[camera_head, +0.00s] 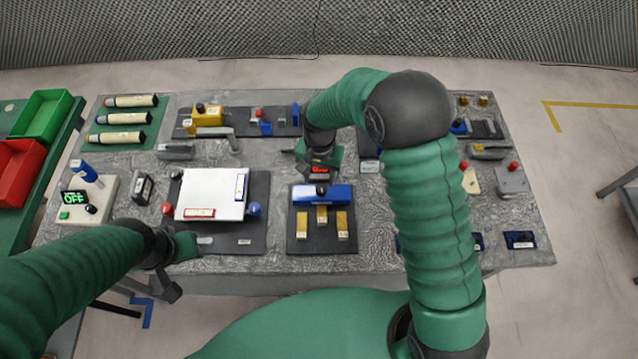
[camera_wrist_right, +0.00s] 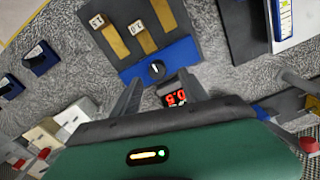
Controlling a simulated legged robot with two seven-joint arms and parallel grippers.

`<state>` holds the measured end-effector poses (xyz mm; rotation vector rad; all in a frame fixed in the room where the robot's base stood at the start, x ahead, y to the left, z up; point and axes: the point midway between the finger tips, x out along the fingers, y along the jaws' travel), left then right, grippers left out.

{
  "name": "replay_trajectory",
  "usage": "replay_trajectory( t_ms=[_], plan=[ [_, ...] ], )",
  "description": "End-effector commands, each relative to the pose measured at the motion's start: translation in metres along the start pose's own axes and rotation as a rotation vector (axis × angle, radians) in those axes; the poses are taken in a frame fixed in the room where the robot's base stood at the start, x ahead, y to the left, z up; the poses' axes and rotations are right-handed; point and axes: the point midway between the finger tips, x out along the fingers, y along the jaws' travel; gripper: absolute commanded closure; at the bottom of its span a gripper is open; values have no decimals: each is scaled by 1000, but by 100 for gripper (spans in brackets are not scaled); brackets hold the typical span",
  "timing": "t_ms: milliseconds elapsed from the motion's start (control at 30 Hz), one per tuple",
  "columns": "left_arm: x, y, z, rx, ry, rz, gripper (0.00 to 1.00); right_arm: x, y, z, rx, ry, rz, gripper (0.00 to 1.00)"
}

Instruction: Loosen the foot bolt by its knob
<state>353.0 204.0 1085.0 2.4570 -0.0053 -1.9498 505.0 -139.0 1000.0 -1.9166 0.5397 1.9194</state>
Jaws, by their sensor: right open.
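A blue bar (camera_head: 338,194) lies across a dark plate (camera_head: 297,245) at the table's front middle, with a black knob (camera_head: 321,190) on its top. The knob also shows in the right wrist view (camera_wrist_right: 156,69), with a pale mark on it. I take this as the foot bolt's knob, but no label confirms it. My right gripper (camera_wrist_right: 160,95) is open and empty, just behind the bar; its fingers are apart and do not touch the knob. My left gripper (camera_head: 196,242) is low at the front left, beside the white panel's plate; its jaws are unclear.
Three yellow blocks (camera_head: 322,215) lie in front of the bar. A small red display (camera_wrist_right: 176,97) sits by the bar, between my right fingers in view. Several fixtures line the back; the front right holds blue trays (camera_head: 520,240).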

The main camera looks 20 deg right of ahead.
Motion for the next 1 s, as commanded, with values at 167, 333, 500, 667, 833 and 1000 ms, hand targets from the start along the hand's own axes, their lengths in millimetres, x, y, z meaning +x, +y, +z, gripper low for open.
replay_trajectory(
  t_ms=[167, 333, 500, 667, 833, 1000],
  plan=[
    [-8, 0, -2, 0, 1, 0, 64, 39, 2, 1, 1, -2, 0, 48],
    [-10, 0, -2, 1, 1, 0, 64, 58, 1, 2, 0, 2, -1, 48],
    [-10, 0, -2, 1, 0, 0, 64, 62, 0, 1, 0, 2, -1, 48],
    [-9, 0, -2, 0, 0, 0, 64, 62, 0, 0, 0, 1, -1, 55],
    [-9, 0, -2, 0, 0, 0, 64, 61, 0, 1, 0, 2, -2, 77],
    [-9, 0, -2, 1, 0, 0, 64, 60, 0, 1, 0, 3, -3, 99]
  ],
)
